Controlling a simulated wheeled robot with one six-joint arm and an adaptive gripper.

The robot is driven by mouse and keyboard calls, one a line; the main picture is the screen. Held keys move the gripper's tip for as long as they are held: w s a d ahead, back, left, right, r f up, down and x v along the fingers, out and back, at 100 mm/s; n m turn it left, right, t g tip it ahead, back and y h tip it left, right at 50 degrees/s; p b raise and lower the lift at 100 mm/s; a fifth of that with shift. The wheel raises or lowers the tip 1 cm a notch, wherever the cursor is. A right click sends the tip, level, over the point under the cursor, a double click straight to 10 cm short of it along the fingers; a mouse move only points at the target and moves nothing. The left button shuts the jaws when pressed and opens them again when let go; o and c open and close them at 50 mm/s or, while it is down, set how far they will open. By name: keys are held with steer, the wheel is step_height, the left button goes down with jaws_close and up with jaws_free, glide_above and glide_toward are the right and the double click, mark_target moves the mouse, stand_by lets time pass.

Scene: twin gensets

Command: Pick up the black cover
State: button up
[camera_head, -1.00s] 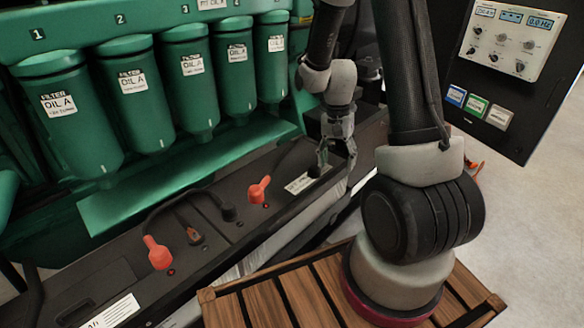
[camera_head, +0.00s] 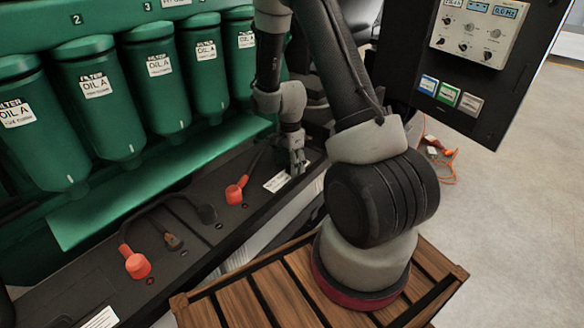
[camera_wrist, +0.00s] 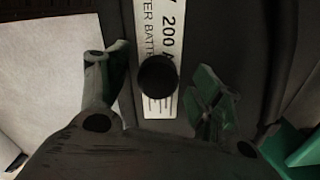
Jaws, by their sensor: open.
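The black cover (camera_wrist: 157,76) is a small round dark cap in the middle of the wrist view, over the white battery label (camera_wrist: 152,22). My gripper (camera_wrist: 162,68) is open, with one finger on the left of the cover and one on the right. A gap shows on both sides, so neither finger visibly touches it. In the head view my gripper (camera_head: 297,165) points down beside the label (camera_head: 277,182) on the dark battery box, and the cover there is hidden or too small to make out.
Two red terminal covers (camera_head: 136,263) and (camera_head: 235,192) and a black cable end (camera_head: 206,213) sit on the battery box. Green oil filters (camera_head: 156,80) stand behind. A control panel (camera_head: 480,60) is at the right. Clear floor (camera_head: 510,220) lies beyond the slatted wooden platform (camera_head: 228,300).

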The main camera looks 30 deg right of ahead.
steer(key=shift+f, duration=0.4)
steer(key=c, duration=0.9)
steer(key=shift+r, duration=0.1)
